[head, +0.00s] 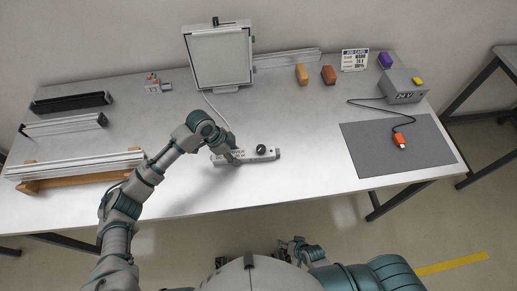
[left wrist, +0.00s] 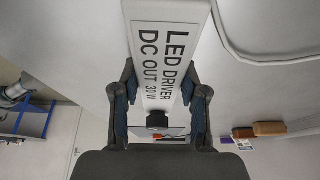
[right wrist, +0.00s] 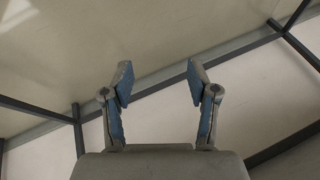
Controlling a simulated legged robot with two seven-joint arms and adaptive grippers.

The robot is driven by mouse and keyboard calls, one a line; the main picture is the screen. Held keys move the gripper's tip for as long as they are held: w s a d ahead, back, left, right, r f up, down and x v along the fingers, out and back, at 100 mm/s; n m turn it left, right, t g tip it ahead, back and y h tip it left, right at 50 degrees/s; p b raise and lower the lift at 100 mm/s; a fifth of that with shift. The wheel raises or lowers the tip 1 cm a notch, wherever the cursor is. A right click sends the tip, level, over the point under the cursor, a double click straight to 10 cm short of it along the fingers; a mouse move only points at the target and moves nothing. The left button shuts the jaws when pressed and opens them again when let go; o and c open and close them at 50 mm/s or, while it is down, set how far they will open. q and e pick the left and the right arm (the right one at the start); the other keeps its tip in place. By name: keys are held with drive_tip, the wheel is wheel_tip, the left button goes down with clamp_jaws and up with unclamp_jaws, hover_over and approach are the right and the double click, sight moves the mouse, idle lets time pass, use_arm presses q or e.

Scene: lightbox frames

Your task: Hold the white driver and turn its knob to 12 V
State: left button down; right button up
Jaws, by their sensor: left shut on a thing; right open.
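The white driver (head: 247,155) lies on the table near its front edge, with a black knob (head: 261,149) toward its right end. My left gripper (head: 232,157) is shut on the driver's left part. In the left wrist view the driver (left wrist: 165,45) reads "LED DRIVER DC OUT 30 W" and sits between the fingers of my left gripper (left wrist: 160,100); the knob (left wrist: 157,120) shows beyond. The knob's setting is too small to read. My right gripper (right wrist: 160,85) is open and empty; in the head view it is low, in front of the table (head: 295,246).
A lightbox panel (head: 218,57) stands at the back, with a white cable running toward the driver. A grey mat (head: 370,150) with an orange-tipped probe (head: 399,140) wired to a grey meter box (head: 402,88) is at right. Aluminium profiles (head: 75,168) lie at left. A job card (head: 354,60) stands behind.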

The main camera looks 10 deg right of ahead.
drive_tip(key=w+a+r+m+t+y, duration=0.1)
drive_tip(key=a+r+m+t+y, duration=0.15)
drive_tip(key=r+m, duration=0.6)
drive_tip(key=w+a+r+m+t+y, duration=0.15)
drive_tip(key=r+m+t, duration=0.35)
drive_tip(key=r, duration=0.6)
drive_tip(key=w+a+r+m+t+y, duration=0.1)
drive_tip(key=w+a+r+m+t, duration=0.15)
drive_tip(key=r+m, duration=0.65)
drive_tip(key=m+t+h, duration=0.3)
drive_tip(key=m+h, duration=0.6)
drive_tip(key=m, duration=0.3)
approach(261, 152)
drive_tip(key=shift+s+d+f+n, duration=0.1)
drive_tip(key=shift+s+f+n, duration=0.1)
drive_tip(key=shift+f+n, duration=0.1)
drive_tip(key=shift+w, duration=0.35)
drive_tip(key=w, duration=1.1)
drive_tip(key=shift+w+d, duration=0.2)
drive_tip(key=shift+d, duration=0.05)
